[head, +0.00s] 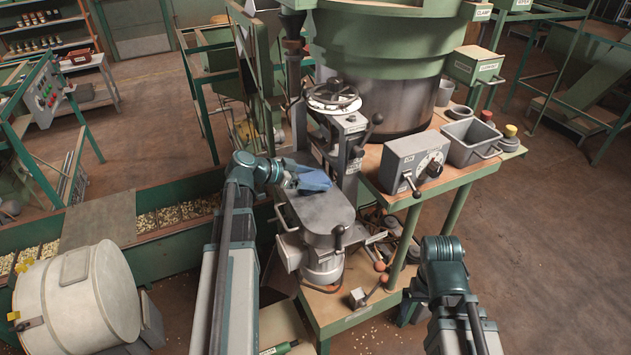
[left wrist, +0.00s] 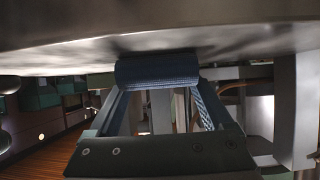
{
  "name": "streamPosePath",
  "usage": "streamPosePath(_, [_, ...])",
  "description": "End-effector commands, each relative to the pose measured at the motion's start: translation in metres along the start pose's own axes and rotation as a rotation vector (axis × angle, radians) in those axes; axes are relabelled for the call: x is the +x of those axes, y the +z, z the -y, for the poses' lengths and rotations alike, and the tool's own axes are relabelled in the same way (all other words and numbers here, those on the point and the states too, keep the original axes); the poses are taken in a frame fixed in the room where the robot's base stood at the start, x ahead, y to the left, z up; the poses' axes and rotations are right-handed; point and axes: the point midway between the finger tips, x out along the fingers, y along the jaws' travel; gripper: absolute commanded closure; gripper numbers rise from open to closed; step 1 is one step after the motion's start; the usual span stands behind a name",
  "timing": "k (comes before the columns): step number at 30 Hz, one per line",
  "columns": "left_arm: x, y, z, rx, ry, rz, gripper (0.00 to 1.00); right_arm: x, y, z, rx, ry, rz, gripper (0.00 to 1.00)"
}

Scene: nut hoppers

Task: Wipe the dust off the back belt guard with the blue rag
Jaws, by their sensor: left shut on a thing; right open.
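The blue rag (head: 314,180) lies on the far end of a rounded grey metal belt guard (head: 318,212) in the head view. I cannot tell whether this is the back guard, and no dust can be made out on it. My left gripper (head: 293,176) is shut on the rag. In the left wrist view the rag (left wrist: 157,70) is a roll between the two fingers, against or very close to a smooth grey surface (left wrist: 235,42). My right gripper (head: 442,262) is open and empty at lower right, away from the guard; its fingertips are mostly hidden.
A handwheel (head: 334,97) and column rise just behind the guard. A grey control box with a dial (head: 416,162) and a grey bin (head: 470,142) stand on the bench to the right. A trough of nuts (head: 180,213) and a cream drum (head: 80,298) are at left.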

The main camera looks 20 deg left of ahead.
Motion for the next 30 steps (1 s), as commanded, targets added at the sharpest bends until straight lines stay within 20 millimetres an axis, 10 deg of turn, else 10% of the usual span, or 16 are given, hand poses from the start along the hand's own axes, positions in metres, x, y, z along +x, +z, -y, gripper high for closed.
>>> streamPosePath(30, [0.000, 0.001, 0.061, 0.001, -0.003, 0.005, 0.79, 0.000, 0.000, 0.000, 0.000, 0.000, 0.000, 0.00])
